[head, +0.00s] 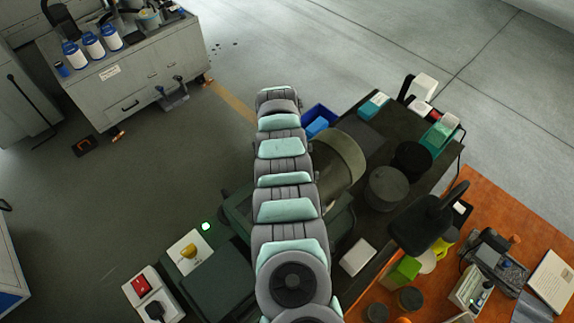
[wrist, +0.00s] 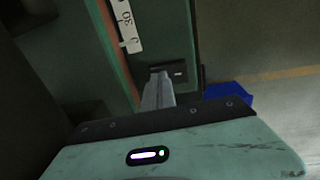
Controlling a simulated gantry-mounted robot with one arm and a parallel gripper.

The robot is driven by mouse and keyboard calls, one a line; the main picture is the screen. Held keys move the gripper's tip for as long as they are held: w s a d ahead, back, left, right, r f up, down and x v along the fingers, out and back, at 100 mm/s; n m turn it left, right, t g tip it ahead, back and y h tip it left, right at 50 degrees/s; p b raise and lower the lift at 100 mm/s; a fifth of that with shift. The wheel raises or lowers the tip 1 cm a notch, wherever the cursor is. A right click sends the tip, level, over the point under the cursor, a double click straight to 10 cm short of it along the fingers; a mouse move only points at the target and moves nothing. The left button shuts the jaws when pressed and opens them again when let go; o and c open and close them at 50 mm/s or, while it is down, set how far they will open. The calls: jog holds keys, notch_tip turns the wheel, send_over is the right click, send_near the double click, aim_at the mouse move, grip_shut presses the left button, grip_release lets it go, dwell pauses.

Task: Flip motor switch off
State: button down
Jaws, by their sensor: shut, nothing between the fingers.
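In the wrist view my gripper (wrist: 160,78) shows as narrow grey fingers, shut with nothing between them. Their tips are at the lower edge of a small dark plate with a pale mark (wrist: 179,73) on a green machine side. I cannot tell whether they touch it, or whether this plate is the motor switch. In the head view my arm reaches up the middle of the picture and its gripper is hidden. A red rocker switch (head: 141,286) sits on a white box at the lower left, well away from the arm's far end. No readable label identifies the motor switch.
A white scale marked 30 (wrist: 127,22) is beside the fingers. A blue bin (head: 318,121) is close to the arm's far end, with a large drum (head: 340,160) on its right. A yellow knob (head: 187,251) and a lit green lamp (head: 206,226) are left of my arm.

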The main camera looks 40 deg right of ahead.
jog(key=shift+s+f, duration=0.1)
jog(key=shift+f, duration=0.2)
jog(key=shift+w+f+b, duration=0.2)
jog(key=shift+b, duration=0.65)
